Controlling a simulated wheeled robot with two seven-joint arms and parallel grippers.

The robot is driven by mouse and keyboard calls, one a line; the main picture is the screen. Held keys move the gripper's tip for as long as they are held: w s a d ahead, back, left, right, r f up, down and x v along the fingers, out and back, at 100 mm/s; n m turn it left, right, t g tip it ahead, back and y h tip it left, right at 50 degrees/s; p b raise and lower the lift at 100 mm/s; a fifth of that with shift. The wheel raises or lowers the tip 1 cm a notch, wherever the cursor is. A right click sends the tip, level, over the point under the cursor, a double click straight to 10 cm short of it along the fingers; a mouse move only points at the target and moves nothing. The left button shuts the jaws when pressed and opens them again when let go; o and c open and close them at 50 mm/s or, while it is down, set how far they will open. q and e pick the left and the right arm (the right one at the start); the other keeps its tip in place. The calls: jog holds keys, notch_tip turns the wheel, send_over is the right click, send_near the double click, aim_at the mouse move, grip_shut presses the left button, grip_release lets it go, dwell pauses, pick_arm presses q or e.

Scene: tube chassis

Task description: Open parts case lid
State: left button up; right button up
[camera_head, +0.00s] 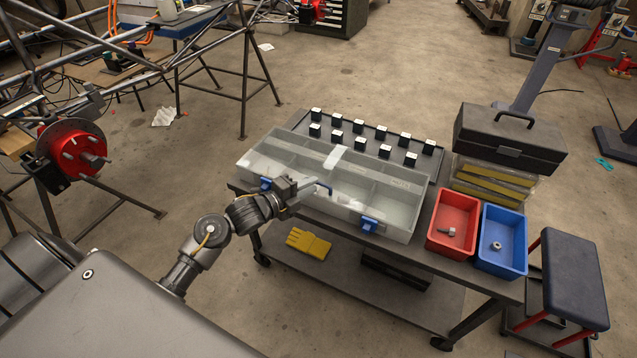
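The parts case (392,213) is a wide, translucent box with several compartments, lying on a dark cart. Its clear lid seems to lie flat over the compartments, but its edges are hard to make out. Blue latches sit on the front side, one at the right (370,224) and one at the left (266,183), partly behind my arm. My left gripper (314,187) is at the front edge of the case, between the latches; contact and finger opening are unclear. My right gripper is out of view.
Behind the case is a dark tray (380,137) with several small black-and-white blocks. To the right are a red bin (453,221), a blue bin (501,240) and a black toolbox (509,138). A tube frame stands left.

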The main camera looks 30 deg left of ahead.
pick_arm(q)
jog(key=shift+x, duration=1.8)
grip_shut()
